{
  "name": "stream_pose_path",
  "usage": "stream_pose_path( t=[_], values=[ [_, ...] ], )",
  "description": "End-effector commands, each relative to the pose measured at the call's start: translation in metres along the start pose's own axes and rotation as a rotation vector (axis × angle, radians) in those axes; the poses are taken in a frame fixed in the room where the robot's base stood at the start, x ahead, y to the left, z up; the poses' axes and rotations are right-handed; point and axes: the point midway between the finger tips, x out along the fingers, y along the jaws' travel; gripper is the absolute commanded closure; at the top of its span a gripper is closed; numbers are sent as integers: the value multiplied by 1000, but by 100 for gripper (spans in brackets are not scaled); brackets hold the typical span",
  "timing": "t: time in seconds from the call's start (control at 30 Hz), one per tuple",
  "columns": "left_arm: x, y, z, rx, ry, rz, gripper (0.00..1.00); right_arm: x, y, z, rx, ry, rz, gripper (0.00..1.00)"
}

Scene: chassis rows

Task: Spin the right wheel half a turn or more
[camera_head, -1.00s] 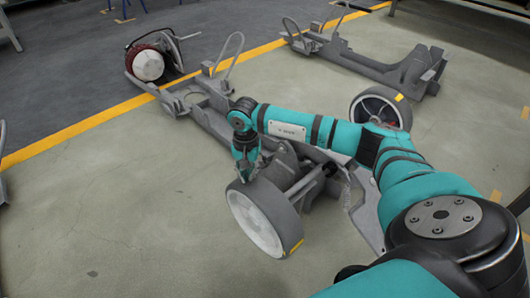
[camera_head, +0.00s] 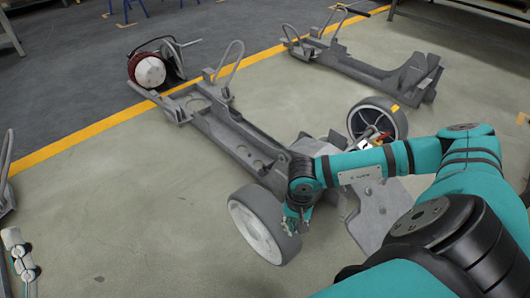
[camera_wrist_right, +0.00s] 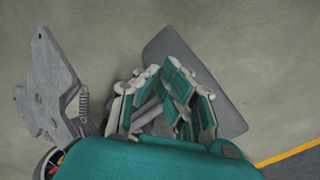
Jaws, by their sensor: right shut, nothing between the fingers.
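A grey wheel with a pale hub (camera_head: 250,232) sits at the near end of the middle chassis (camera_head: 215,122) in the head view. A second wheel (camera_head: 356,121), with a yellow mark on its tyre, is across the chassis to the right. My right gripper (camera_head: 291,222) is shut and empty, fingers down at the right side of the near wheel's tyre. In the right wrist view, its fingers (camera_wrist_right: 165,98) overlap the grey tyre (camera_wrist_right: 225,112); I cannot tell if they touch. What seems to be part of my left gripper (camera_head: 20,258) shows at the left edge.
A red and white part (camera_head: 149,70) sits at the chassis's far end. Another chassis (camera_head: 365,66) lies at the back right. A yellow floor line (camera_head: 75,146) crosses behind. The floor left of the near wheel is clear.

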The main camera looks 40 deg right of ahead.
Motion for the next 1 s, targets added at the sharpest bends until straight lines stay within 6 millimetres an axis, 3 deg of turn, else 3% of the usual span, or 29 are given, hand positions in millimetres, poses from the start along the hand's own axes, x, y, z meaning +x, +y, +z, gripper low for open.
stream_pose_path(
  t=[0.23, 0.5, 1.0],
  values=[
    [-3, -6, 43, 12, -266, -11, 60, -19, -1, -1, 1, 2, -1, 100],
    [-24, -13, 84, 21, -529, -25, 60, -34, -1, -1, 0, 2, 0, 100],
    [-27, -13, 90, 22, -558, -26, 60, -34, -1, -1, 1, 2, 0, 100]
  ],
)
